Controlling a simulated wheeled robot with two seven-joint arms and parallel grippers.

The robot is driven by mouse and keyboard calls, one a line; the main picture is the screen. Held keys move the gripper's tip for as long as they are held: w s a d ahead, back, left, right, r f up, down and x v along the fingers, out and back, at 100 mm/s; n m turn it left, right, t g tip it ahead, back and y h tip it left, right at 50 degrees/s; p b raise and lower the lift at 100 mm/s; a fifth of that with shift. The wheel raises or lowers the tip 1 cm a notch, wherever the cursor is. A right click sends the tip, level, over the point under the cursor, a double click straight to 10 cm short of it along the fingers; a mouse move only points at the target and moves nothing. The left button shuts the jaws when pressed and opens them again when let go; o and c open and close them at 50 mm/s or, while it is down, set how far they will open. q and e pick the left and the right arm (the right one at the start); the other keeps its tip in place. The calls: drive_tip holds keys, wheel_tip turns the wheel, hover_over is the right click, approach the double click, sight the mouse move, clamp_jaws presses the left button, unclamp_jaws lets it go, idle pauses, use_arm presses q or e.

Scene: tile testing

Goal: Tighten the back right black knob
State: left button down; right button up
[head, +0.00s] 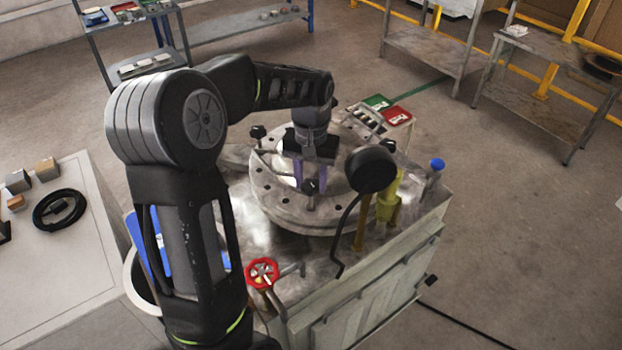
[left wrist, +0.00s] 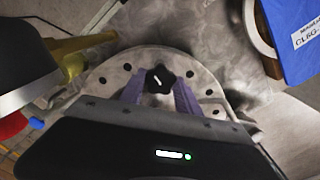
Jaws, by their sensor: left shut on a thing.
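A round grey metal plate (head: 272,203) with holes and several black knobs lies on top of the machine. One black knob (head: 258,132) is at its back left, and another (head: 388,146) is at its back right. My left gripper (head: 311,180) points down over the plate, its purple fingers on either side of the black knob at the near edge (head: 310,187). In the left wrist view this star-shaped knob (left wrist: 160,79) sits between the fingertips of the left gripper (left wrist: 160,88). The exact finger contact is hard to see. My right gripper is not in view.
A black round head (head: 370,168) on a curved stem and a yellow part (head: 388,203) stand right of the plate. A red handwheel (head: 262,272) is at the front. Green and red boxes (head: 396,114) lie behind. A side table (head: 75,255) stands left.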

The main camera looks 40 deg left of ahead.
use_arm(q)
drive_tip(key=m, duration=0.3)
drive_tip(key=shift+m, duration=2.4)
drive_tip(key=c, duration=0.9)
unclamp_jaws()
drive_tip(key=shift+o, duration=0.2)
wheel_tip(320, 180, up, 8)
drive_tip(key=shift+f, duration=0.1)
